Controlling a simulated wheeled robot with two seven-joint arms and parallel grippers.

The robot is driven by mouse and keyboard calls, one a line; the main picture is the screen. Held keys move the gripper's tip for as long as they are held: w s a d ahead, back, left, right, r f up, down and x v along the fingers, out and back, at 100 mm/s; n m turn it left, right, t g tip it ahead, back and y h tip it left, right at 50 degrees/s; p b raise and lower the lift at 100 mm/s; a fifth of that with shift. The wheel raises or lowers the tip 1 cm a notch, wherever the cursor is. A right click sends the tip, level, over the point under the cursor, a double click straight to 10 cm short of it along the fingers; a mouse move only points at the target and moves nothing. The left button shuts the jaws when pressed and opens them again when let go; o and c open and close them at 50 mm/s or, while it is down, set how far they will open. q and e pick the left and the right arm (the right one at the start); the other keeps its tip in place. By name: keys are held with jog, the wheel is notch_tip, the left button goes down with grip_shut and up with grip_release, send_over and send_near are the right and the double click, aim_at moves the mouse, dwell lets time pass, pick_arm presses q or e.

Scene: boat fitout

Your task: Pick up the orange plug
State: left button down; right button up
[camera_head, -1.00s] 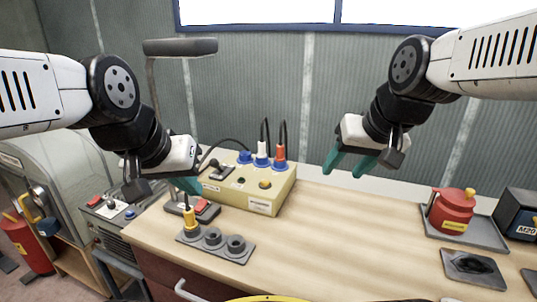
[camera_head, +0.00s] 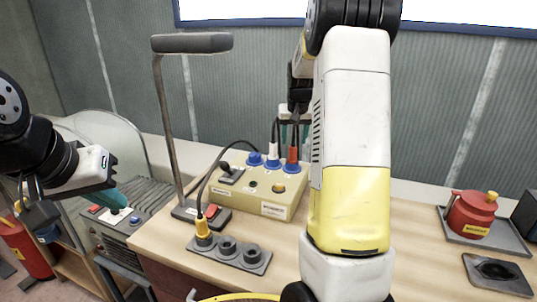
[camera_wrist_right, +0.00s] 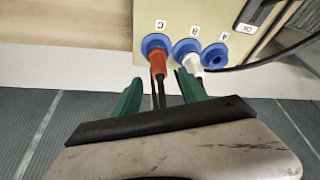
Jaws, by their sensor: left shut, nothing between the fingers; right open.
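The orange plug (camera_head: 292,157) sits in the right-hand blue socket of the cream box (camera_head: 245,202). In the right wrist view, the orange plug (camera_wrist_right: 158,62) is in the socket marked C. My right gripper (camera_wrist_right: 162,86) is open, its green fingers pointing at the box. The plug's dark cable runs between them, and the orange body lies just beyond the tips. In the head view my right gripper (camera_head: 294,133) is behind the plug, partly hidden by my arm. My left gripper (camera_head: 116,200) is shut and empty at the left, away from the box.
A white plug (camera_wrist_right: 189,60) stands beside the orange one, close to one finger. A yellow plug (camera_head: 203,230) stands in a grey holder (camera_head: 255,262). A lamp-like stand (camera_head: 170,130) rises left of the box. A red pot (camera_head: 470,212) sits at the right.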

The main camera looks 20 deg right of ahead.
aim_at(293, 146)
jog(key=x, duration=0.7)
jog(key=shift+w+d, duration=0.15)
jog(key=shift+r, duration=0.1)
grip_shut()
